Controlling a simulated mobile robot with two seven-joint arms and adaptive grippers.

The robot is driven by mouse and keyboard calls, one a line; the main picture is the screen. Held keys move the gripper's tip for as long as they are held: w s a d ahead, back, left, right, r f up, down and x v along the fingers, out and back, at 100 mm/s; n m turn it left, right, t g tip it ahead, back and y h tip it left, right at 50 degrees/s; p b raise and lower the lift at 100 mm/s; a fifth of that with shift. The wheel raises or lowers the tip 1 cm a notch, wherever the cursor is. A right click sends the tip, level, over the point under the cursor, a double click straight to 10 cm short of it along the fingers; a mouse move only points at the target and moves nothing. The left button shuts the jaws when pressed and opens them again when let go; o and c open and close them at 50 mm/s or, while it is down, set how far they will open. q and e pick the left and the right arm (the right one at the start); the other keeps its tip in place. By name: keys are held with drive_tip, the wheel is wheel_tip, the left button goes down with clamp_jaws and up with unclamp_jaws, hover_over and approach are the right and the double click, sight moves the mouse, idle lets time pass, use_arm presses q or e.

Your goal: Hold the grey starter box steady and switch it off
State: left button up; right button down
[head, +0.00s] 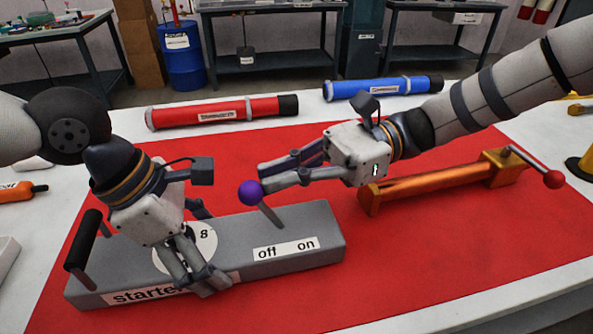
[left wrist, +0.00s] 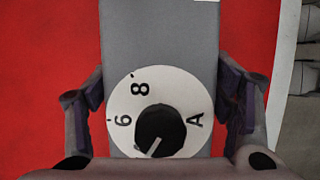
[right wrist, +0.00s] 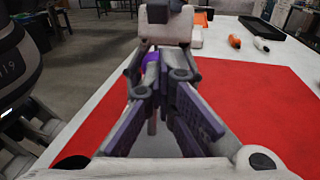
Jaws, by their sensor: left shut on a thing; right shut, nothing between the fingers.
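The grey starter box (head: 318,222) lies on the red mat, with a black handle (head: 83,240) at its left end. My left gripper (head: 207,248) straddles the box and is shut on its two long sides, around the white dial (left wrist: 192,90) with its black knob. The lever has a purple ball (head: 250,192) and a grey stem (head: 270,214); it leans left, towards the "off" side of the label (head: 286,249). My right gripper (head: 264,182) is shut and empty, its fingertips close against the ball's right side. In the right wrist view the ball (right wrist: 150,57) is partly hidden behind the fingers; contact is unclear.
An orange pump (head: 435,185) with a red-knobbed handle lies right of the box, below my right arm. A red tube (head: 220,112) and a blue tube (head: 380,88) lie along the back of the table. The mat in front of the pump is clear.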

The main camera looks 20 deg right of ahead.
use_arm(q)
drive_tip(key=shift+d, duration=0.1)
drive_tip(key=o, duration=1.8)
use_arm(e)
drive_tip(key=w+d+r, duration=0.2)
drive_tip(key=d, duration=1.1)
drive_tip(key=shift+d+r, duration=0.3)
drive_tip(key=shift+r, duration=0.05)
drive_tip(key=shift+w, duration=0.1)
